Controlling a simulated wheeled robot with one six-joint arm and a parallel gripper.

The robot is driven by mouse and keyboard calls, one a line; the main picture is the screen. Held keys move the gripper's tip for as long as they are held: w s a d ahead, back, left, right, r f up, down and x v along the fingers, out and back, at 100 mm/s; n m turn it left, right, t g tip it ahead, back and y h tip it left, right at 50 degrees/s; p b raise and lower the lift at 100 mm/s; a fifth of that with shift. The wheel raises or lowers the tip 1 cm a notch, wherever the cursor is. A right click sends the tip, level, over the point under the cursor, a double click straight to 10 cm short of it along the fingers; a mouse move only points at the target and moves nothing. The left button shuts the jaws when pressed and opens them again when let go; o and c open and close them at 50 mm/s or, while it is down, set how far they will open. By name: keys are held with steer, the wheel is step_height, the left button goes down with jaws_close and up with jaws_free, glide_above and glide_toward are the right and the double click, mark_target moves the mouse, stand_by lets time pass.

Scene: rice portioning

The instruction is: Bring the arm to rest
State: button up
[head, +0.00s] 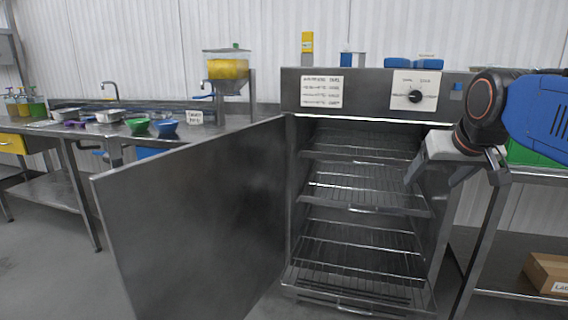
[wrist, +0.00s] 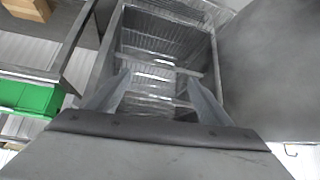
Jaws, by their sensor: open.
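My gripper (head: 432,182) is at the right of the head view, in front of the right side of an open steel oven (head: 303,190). Its two fingers are spread apart with nothing between them. In the wrist view my gripper (wrist: 160,95) points toward the oven's wire racks (wrist: 160,45), and its fingers frame the racks. The oven door (head: 195,225) stands swung open to the left. In the wrist view the door (wrist: 270,70) fills the right side. The racks look empty.
A steel counter (head: 250,124) at the left holds a dispenser (head: 228,70) with yellow contents, a green bowl (head: 138,126) and a blue bowl (head: 167,128). A side table with a cardboard box (head: 547,272) on its lower shelf stands right. A green crate (wrist: 28,97) is at left in the wrist view.

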steer(key=s+a+f+g, duration=0.1)
steer(key=s+a+f, duration=0.1)
steer(key=s+f, duration=0.7)
steer(key=s+a+f+n+g, duration=0.1)
steer(key=s+a+f+g, duration=0.1)
steer(key=s+f, duration=0.8)
step_height(320, 180, down, 4)
steer(key=shift+s+a+f+y, duration=0.15)
steer(key=shift+a+f+y, duration=0.1)
steer(key=shift+y, duration=0.15)
